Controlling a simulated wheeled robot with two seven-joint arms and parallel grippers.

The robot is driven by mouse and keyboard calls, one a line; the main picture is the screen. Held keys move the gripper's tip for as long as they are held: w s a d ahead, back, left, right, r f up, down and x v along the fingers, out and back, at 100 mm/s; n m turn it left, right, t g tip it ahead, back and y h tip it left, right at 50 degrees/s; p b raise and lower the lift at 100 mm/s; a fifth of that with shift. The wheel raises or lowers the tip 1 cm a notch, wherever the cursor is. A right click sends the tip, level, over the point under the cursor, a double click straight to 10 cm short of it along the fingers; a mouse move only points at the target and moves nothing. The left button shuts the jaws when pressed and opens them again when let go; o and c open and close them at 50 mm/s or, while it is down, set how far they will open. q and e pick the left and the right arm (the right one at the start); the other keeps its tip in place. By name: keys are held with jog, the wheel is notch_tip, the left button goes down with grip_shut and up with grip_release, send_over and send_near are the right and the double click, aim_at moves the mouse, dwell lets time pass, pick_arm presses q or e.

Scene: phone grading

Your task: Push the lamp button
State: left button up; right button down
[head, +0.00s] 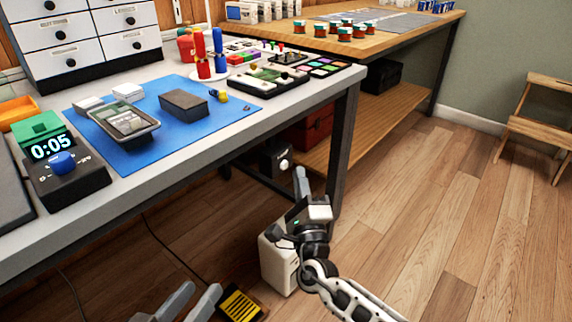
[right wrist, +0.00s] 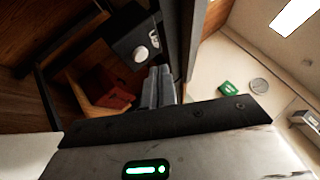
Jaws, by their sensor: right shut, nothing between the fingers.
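A black box with a round white button (head: 284,164) on its face sits under the near table, by the table leg. The same white button shows in the right wrist view (right wrist: 141,54), beyond my fingers. I cannot tell for certain that it is the lamp button. My right gripper (head: 301,180) is shut and empty. It is held beside the table leg, to the right of and below the button in the head view, and apart from it. Its closed fingers show in the right wrist view (right wrist: 159,82). My left gripper (head: 190,302) is at the bottom edge, fingers apart.
The near table's dark leg (head: 343,150) stands close to my right gripper. A red case (head: 313,133) lies on the lower shelf. A timer with a blue knob (head: 63,162) and a blue mat (head: 150,158) are on the tabletop.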

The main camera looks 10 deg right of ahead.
jog(key=shift+s+d+p, duration=0.5)
jog(key=shift+s+d, duration=0.35)
jog(key=shift+s, duration=0.25)
jog(key=shift+s+d+p, duration=0.5)
jog(key=shift+s+d, duration=0.35)
jog(key=shift+s, duration=0.2)
